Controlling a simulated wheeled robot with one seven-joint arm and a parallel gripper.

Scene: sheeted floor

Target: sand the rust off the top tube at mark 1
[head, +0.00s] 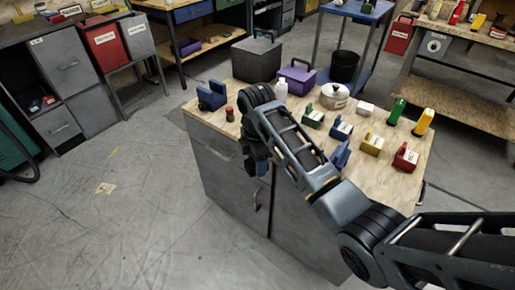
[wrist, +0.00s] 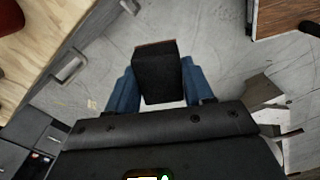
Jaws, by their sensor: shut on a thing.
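My gripper (head: 258,168) hangs just off the front left side of the wooden-topped workbench, low beside its grey cabinet front, partly hidden by my arm in the head view. In the wrist view, the two blue fingers of my gripper (wrist: 161,88) are shut on a dark block (wrist: 160,72) with a thin brownish edge at its far end. The block is held clear over the grey floor. I see no rusty tube and no mark 1 in either view.
The workbench top (head: 200,115) bears a blue vise-like thing (head: 212,96), a white bottle (head: 281,92), a purple box (head: 297,79) and several labelled coloured blocks. The floor at front left is open.

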